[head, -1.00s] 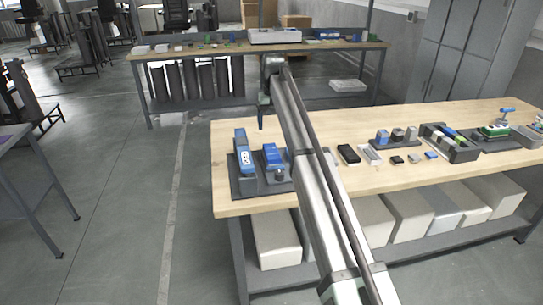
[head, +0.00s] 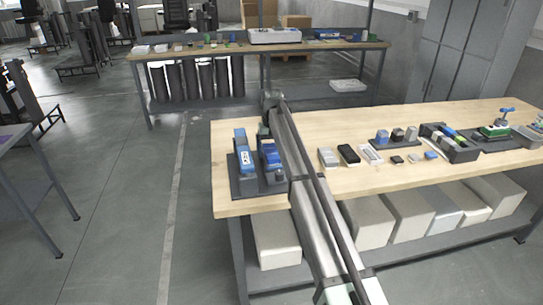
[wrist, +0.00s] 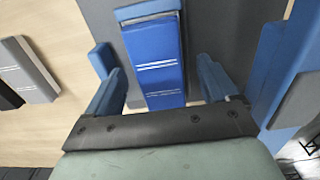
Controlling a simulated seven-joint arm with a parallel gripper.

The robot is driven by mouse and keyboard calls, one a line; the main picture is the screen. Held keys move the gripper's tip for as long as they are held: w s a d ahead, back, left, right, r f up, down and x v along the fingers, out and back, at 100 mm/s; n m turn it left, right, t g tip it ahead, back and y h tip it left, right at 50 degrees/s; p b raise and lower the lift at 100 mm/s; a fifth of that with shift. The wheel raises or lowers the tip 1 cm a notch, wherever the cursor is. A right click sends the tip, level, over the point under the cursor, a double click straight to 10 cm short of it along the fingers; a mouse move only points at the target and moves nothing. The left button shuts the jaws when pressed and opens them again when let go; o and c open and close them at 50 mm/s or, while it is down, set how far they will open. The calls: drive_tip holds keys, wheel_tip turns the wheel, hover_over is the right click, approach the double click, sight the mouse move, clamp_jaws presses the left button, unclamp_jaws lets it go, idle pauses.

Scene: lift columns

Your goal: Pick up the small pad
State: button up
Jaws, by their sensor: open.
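A blue pad-like block (wrist: 157,60) with white stripes lies between my open fingers in the wrist view, on a dark grey base (wrist: 200,22). I take it to be the small pad, but cannot be certain. It also shows in the head view (head: 271,156), on the dark base near the table's left end. My gripper (wrist: 155,78) is open, with one blue finger on each side of the block and gaps visible beside it. In the head view my gripper (head: 264,131) is partly hidden by my own arm.
A taller blue device (head: 242,152) stands close on the same base; its blue side (wrist: 268,70) is near my right finger in the wrist view. A grey pad (head: 328,157) and a black block (head: 349,154) lie to the right. The wooden tabletop (head: 345,125) behind is clear.

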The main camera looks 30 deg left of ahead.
drive_tip(key=shift+f, duration=0.95)
drive_tip(key=shift+c, duration=0.3)
drive_tip(key=c, duration=1.2)
